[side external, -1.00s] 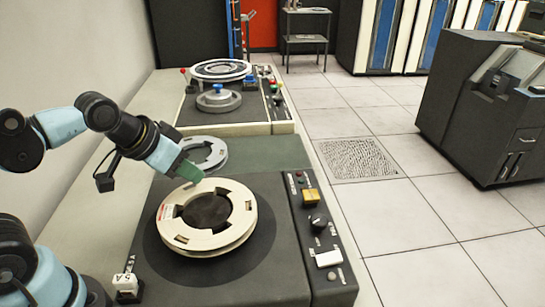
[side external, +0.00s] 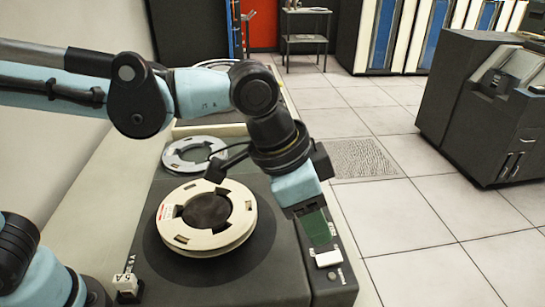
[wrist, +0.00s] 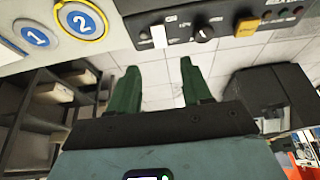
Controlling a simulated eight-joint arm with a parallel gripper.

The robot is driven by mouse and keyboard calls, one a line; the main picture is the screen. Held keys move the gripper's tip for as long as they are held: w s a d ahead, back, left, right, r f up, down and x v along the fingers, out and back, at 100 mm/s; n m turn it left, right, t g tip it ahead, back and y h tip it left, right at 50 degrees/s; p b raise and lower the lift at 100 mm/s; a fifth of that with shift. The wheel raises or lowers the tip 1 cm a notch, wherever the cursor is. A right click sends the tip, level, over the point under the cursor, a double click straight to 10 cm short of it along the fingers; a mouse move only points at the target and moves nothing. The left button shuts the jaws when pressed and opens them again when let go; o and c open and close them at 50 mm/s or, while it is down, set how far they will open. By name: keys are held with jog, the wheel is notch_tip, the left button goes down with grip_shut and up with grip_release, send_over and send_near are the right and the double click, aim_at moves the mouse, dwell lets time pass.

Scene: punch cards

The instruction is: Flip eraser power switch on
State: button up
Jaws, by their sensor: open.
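The eraser (side external: 230,285) is a dark console with a cream reel (side external: 186,238) on its top. A control panel runs along its right side. A white rocker switch (side external: 328,259) sits near the panel's front end; it also shows in the wrist view (wrist: 158,37). Whether it is on or off I cannot tell. My gripper (side external: 318,232) is over the panel, just behind the switch in the side view, and its green fingers hide part of the panel. In the wrist view my gripper (wrist: 160,75) is open and empty, its fingers apart from the switch.
Beside the switch are a black knob (wrist: 205,34) and a yellow button (wrist: 247,27). A second reel (side external: 195,150) lies farther back. Open tiled floor (side external: 420,220) lies to the right.

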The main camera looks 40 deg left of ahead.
aim_at(333, 256)
jog(key=x, duration=0.9)
jog(key=shift+w+d+f, duration=0.1)
jog(key=shift+f, duration=0.25)
jog(key=shift+c, duration=0.5)
